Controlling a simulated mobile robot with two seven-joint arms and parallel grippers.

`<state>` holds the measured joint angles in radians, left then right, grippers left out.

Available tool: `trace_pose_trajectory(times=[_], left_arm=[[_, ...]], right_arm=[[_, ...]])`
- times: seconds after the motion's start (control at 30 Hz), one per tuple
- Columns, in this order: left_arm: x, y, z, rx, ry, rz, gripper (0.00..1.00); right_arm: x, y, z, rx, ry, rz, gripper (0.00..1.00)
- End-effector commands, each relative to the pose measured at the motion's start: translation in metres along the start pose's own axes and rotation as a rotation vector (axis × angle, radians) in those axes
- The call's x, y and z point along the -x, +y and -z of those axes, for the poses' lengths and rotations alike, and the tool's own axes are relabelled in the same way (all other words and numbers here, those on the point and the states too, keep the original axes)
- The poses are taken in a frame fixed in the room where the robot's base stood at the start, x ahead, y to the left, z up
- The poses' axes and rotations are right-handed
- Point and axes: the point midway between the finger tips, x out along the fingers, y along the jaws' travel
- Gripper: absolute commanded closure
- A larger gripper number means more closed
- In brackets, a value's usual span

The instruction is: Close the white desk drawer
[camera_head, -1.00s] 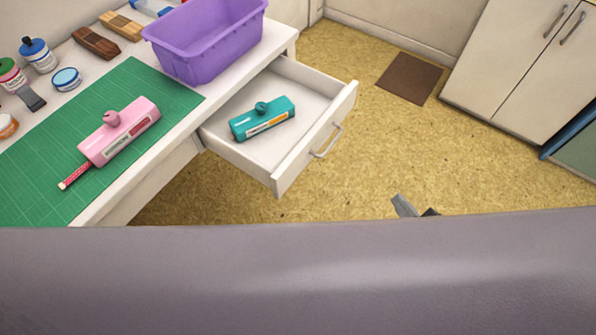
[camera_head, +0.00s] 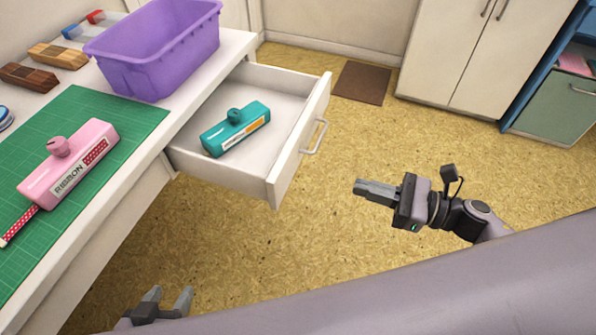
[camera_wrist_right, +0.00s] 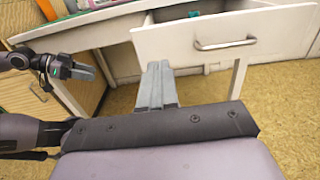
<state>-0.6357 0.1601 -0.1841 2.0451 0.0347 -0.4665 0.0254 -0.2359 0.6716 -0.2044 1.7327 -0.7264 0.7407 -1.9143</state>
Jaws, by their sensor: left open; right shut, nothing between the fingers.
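The white desk drawer (camera_head: 284,150) is pulled out from the desk in the head view. Its front panel and handle (camera_head: 314,136) face right, and they also show in the right wrist view (camera_wrist_right: 195,37). A teal dispenser (camera_head: 236,128) with a round knob lies inside it. My right gripper (camera_head: 362,189) is shut and empty, to the right of the drawer front and apart from it. In the right wrist view its fingers (camera_wrist_right: 158,78) point toward the drawer front. My left gripper (camera_head: 168,300) is open and empty, low in the picture beside the desk, below the drawer.
The desk holds a purple bin (camera_head: 155,50), a green cutting mat (camera_head: 130,110), and a pink ribbon dispenser (camera_head: 70,165). A brown mat (camera_head: 361,83) lies on the floor, before a white cabinet (camera_head: 462,55).

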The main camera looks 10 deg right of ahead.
Motion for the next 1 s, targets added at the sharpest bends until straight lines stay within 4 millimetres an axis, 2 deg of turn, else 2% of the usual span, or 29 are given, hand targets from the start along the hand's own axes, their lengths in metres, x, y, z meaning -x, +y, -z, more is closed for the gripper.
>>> trace_pose_trajectory(times=[0.63, 0.8, 1.0], left_arm=[[0.006, 0.004, 0.011, 0.015, 0.008, -0.001, 0.42], [0.006, 0.003, 0.011, 0.015, 0.008, -0.001, 0.42], [0.006, 0.003, 0.011, 0.012, 0.006, 0.000, 0.42]], right_arm=[[-0.112, 0.000, -0.003, -0.006, -0.005, 0.002, 1.00], [-0.128, 0.000, -0.002, -0.008, -0.004, 0.002, 1.00], [-0.134, -0.001, -0.001, -0.006, -0.002, 0.003, 1.00]])
